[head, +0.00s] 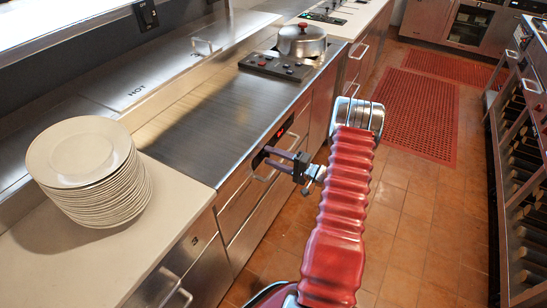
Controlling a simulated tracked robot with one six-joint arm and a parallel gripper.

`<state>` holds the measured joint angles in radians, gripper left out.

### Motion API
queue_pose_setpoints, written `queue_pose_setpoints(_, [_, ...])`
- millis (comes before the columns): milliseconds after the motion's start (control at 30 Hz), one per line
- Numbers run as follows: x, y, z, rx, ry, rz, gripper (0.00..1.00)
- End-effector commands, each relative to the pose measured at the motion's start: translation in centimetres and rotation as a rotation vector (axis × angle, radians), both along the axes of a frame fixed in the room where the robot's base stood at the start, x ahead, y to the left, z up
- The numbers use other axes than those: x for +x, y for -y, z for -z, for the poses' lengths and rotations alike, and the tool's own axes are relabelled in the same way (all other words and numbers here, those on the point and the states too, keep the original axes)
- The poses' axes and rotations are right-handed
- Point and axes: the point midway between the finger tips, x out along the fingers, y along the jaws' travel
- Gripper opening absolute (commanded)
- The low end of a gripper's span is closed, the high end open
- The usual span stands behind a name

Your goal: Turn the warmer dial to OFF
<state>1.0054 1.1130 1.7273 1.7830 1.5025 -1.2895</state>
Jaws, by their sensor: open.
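A black control panel (277,137) with a small red lit display is on the steel front of the warmer counter, near the middle of the head view. My gripper (267,158) is in front of the lower part of this panel, its two dark fingers pointing left toward the counter front. The jaws are open. I cannot make out the warmer dial; the fingers cover part of the panel. I cannot tell whether the fingers touch the front.
A stack of white plates (88,165) stands on the pale counter at left. A lidded steel pot (302,41) stands farther back by a black knob panel (275,66). Drawer handles stick out below. The tiled floor (408,205) at right is open, with a red mat (417,110) beyond.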

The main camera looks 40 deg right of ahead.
Motion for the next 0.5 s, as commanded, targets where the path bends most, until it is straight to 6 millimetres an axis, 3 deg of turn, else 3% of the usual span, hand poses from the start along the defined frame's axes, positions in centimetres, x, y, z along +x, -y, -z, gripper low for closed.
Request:
queue_pose_setpoints(267, [-0.5,0.3,-0.1,0.000,0.002,0.001,0.45])
queue_pose_setpoints(500, [-3.4,1.3,-0.1,0.000,0.002,0.002,0.45])
